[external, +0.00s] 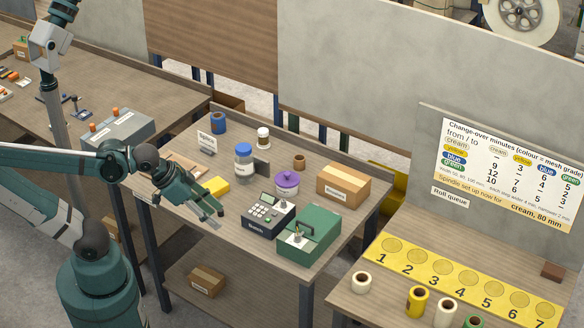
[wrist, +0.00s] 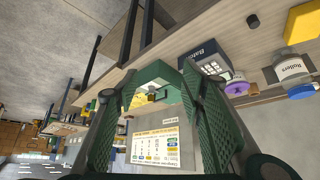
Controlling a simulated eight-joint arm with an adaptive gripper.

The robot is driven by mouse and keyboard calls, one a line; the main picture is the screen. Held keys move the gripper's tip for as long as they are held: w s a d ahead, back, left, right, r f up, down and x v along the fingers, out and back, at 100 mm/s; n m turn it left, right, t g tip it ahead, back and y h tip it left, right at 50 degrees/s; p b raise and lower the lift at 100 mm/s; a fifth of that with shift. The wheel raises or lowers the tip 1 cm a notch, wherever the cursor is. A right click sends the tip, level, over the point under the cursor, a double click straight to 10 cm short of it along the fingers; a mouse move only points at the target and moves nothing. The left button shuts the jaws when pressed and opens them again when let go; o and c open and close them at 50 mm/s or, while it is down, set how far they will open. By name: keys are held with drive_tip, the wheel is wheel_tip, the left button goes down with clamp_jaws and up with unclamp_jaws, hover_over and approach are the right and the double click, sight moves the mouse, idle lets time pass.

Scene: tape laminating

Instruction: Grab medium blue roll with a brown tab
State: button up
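A blue roll (external: 218,122) stands upright at the back left of the middle table, behind the small "Spare" sign (external: 207,143). It is too small to tell its size class or whether it has a brown tab. My gripper (external: 211,217) is over the table's front left part, well in front of the blue roll and apart from it. In the wrist view my gripper (wrist: 150,85) has its fingers spread with nothing held between them. I cannot make out the blue roll in the wrist view.
A blue-lidded bottle (external: 243,163), yellow block (external: 215,186), purple-lidded pot (external: 287,183), keypad device (external: 267,214), green box (external: 308,231) and cardboard box (external: 343,185) crowd the table. A brown roll (external: 299,162) stands behind. Cream, yellow (external: 417,301) and green rolls stand at right by numbered spots.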

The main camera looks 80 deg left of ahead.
idle(0.4)
drive_tip(key=o, duration=0.5)
